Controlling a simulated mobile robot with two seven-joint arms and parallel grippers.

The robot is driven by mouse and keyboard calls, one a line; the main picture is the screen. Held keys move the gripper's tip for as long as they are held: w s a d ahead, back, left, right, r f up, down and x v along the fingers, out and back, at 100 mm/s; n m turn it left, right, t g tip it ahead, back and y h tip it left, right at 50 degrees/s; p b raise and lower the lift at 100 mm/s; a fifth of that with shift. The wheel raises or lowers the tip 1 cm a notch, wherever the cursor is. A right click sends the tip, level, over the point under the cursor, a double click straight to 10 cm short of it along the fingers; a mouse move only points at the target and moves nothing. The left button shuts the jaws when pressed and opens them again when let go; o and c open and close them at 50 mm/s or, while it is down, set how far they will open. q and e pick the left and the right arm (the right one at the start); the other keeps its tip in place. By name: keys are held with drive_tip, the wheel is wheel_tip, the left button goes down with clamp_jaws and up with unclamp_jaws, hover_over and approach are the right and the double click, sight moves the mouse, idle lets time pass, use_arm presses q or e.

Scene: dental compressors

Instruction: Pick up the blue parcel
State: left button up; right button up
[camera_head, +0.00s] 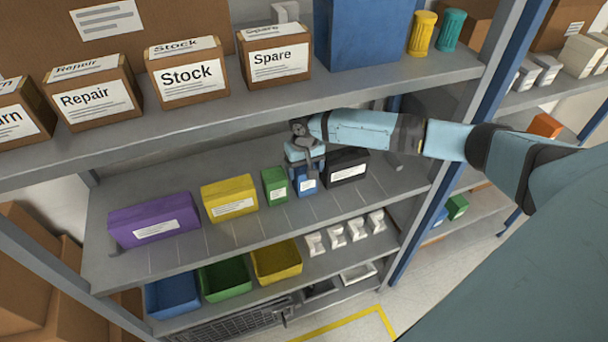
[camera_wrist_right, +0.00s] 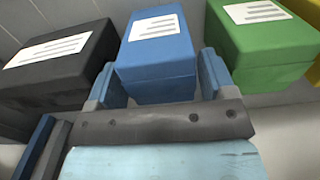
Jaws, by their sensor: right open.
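The blue parcel (camera_head: 307,184) stands on the middle shelf between a green parcel and a black parcel, partly hidden by my right gripper. In the right wrist view the blue parcel (camera_wrist_right: 157,55) has a white label on top and sits between the two fingers. My right gripper (camera_head: 306,170) reaches down over the parcel. Its fingers (camera_wrist_right: 158,85) are open, one on each side of the parcel's near end. I cannot tell whether they touch it. My left gripper is not in view.
The green parcel (camera_head: 275,185) and black parcel (camera_head: 347,167) stand close on either side. Yellow (camera_head: 229,199) and purple (camera_head: 153,222) parcels are further left. The upper shelf (camera_head: 240,104) with labelled boxes is above. Coloured bins (camera_head: 223,281) stand on the lower shelf.

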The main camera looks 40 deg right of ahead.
drive_tip(key=shift+f, duration=0.75)
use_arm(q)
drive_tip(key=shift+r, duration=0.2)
use_arm(e)
drive_tip(key=shift+s+r, duration=0.1)
drive_tip(key=c, duration=0.8)
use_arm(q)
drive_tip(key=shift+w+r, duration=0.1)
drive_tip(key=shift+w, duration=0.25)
use_arm(e)
drive_tip(key=shift+o, duration=0.2)
drive_tip(key=shift+r, duration=0.1)
